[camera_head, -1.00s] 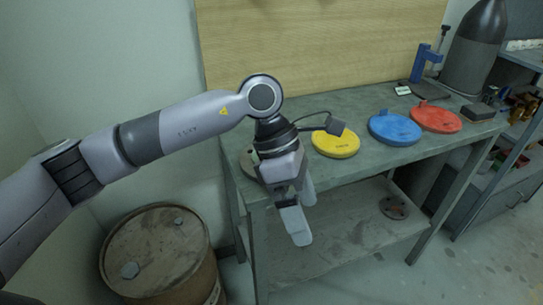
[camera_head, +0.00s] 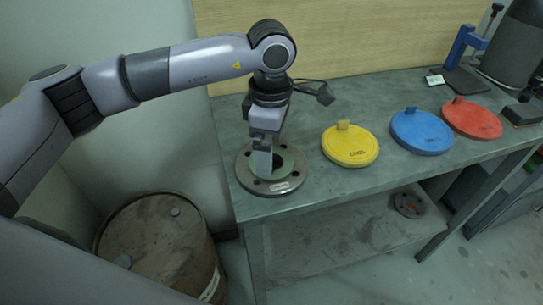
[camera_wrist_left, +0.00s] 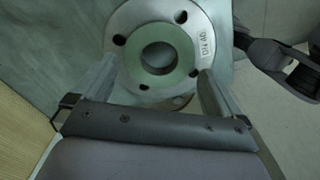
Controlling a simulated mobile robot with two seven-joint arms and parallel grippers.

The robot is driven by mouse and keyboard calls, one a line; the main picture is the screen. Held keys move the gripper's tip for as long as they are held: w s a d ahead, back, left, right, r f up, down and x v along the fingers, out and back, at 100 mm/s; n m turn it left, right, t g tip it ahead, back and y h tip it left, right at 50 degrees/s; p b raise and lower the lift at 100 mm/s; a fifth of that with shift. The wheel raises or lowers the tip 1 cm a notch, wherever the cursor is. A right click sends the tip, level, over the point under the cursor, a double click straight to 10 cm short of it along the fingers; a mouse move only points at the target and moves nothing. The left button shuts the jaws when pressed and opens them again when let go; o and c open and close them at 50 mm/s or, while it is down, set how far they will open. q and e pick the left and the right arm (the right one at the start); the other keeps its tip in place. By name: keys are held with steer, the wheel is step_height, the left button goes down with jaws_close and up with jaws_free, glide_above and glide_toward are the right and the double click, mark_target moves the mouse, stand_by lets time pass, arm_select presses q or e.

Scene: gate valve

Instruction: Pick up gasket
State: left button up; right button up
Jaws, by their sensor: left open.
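A thin greenish ring, which I take to be the gasket (camera_wrist_left: 155,30), lies flat on a round grey flange (camera_wrist_left: 193,25) marked DN 40. In the head view the flange (camera_head: 246,182) sits at the table's near left corner, with the greenish ring (camera_head: 297,163) on it, partly covered by my gripper. My left gripper (camera_head: 264,168) points down over the flange. In the left wrist view its two fingers (camera_wrist_left: 157,68) are apart on either side of the ring, with nothing held. Whether the fingers touch the ring or flange cannot be told. My right gripper is out of view.
Yellow (camera_head: 350,148), blue (camera_head: 421,134) and red (camera_head: 472,121) discs lie to the right on the table (camera_head: 385,182). A blue stand (camera_head: 463,48) is behind them. A rusty barrel (camera_head: 155,235) stands at lower left. Another flange (camera_head: 408,205) lies on the lower shelf.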

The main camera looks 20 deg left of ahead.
arm_select(q)
step_height(320, 180, down, 2)
steer(key=shift+f, duration=0.15)
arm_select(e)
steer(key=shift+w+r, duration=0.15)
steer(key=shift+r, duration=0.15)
arm_select(q)
steer(key=shift+f, duration=0.1)
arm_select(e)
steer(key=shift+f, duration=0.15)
arm_select(q)
steer(key=c, duration=0.8)
steer(key=shift+c, duration=0.2)
steer(key=shift+r, duration=0.2)
step_height(320, 180, up, 20)
steer(key=b, duration=0.1)
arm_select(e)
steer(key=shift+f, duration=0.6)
